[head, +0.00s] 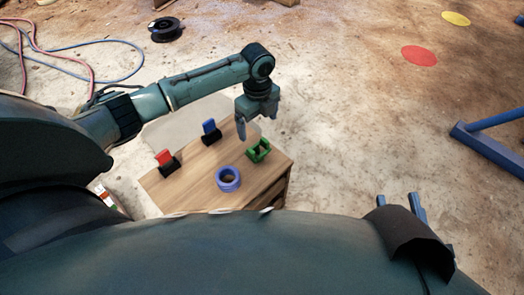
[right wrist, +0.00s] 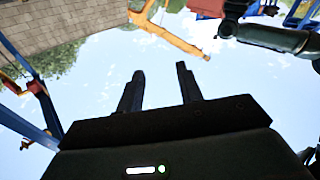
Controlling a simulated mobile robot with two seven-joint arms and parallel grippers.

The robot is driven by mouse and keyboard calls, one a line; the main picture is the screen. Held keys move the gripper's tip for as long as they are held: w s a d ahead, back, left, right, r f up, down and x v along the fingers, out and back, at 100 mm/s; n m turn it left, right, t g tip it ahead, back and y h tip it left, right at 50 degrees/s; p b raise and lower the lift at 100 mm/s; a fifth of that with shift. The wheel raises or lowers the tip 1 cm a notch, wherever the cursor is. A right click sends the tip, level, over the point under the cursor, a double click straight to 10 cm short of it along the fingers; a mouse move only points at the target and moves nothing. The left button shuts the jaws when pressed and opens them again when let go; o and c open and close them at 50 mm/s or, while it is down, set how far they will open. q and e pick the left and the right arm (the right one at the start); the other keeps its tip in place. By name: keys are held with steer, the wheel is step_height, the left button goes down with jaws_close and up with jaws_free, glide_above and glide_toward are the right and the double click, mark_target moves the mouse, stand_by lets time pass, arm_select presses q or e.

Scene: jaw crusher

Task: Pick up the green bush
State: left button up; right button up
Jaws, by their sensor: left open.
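The green bush (head: 258,150) is a small, blocky, open green part. It sits near the right edge of the wooden table top (head: 195,190). My left gripper (head: 257,128) is open and points down, just above and behind the green bush in the head view. Its fingers appear empty, and I cannot tell the exact height gap. My right gripper (head: 400,203) is at the lower right of the head view, away from the table, partly hidden by my own body. In the right wrist view its two fingers (right wrist: 159,88) are apart with nothing between them.
A blue-violet ring (head: 228,179) lies in front of the bush. A blue-and-black part (head: 211,131) and a red-and-black part (head: 167,162) stand farther left on the table. A blue metal frame (head: 490,145) is on the floor at right. The floor between is clear.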

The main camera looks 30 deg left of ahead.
arm_select(q)
step_height(320, 180, down, 10)
steer(key=b, duration=0.4)
steer(key=shift+a+b, duration=0.15)
steer(key=shift+b, duration=0.15)
steer(key=shift+f, duration=0.15)
steer(key=c, duration=1)
steer(key=shift+c, duration=1.2)
arm_select(e)
steer(key=shift+w+a+f+m+t+y, duration=0.15)
steer(key=shift+w+a+m+t+y, duration=0.2)
steer(key=shift+m, duration=0.25)
arm_select(q)
steer(key=shift+r, duration=0.2)
arm_select(e)
steer(key=shift+s, duration=0.1)
